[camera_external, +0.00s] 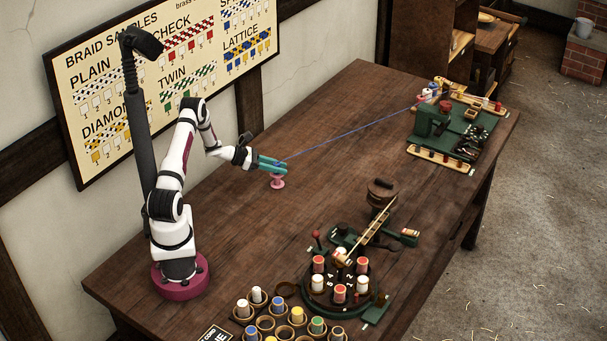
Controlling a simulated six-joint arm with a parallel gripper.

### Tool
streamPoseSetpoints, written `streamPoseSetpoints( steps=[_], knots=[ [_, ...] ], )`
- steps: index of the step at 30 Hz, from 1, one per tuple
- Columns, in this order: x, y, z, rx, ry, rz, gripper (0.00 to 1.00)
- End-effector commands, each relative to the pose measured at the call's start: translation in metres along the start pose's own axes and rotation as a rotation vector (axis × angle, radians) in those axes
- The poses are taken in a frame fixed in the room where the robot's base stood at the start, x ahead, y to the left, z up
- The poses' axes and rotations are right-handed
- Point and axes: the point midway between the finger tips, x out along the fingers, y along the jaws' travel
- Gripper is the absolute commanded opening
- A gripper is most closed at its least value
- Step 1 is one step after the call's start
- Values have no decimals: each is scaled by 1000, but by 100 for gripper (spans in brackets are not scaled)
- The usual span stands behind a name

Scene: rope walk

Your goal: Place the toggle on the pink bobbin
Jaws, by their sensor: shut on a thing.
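My gripper (284,165), with teal fingers, is shut at the near end of a thin blue cord (350,135). The toggle is too small or hidden between the fingers to make out. The pink bobbin (277,182) stands upright on the table just below the fingers. I cannot tell whether the fingers or the toggle touch it. The cord runs taut up and right from my gripper to the green machine (432,122) at the table's far end.
A green stand with a round rack of red and white spools (340,294) and a wooden arm is at the front right. Several cups with coloured spools (297,315) are at the front edge. The wooden table (345,185) is clear around the bobbin. A sample board (165,85) hangs behind.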

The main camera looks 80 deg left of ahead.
Motion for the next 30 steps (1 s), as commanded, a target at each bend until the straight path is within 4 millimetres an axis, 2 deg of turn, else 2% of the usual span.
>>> streamPoseSetpoints(
  steps=[5, 6, 10, 11, 20, 27, 30],
  knots=[
    [1, 0, -2, -1, 0, 0, 0],
    [1, 0, -2, -1, 0, 0, 34],
    [1, 0, -2, -1, 0, 0, 57],
    [1, 0, -2, -1, 0, 0, 60],
    [-2, 0, 1, 0, 0, 1, 60],
    [-53, 1, 1, -1, 0, 4, 60],
    [-68, 1, 1, 0, 0, 2, 60]
  ],
)
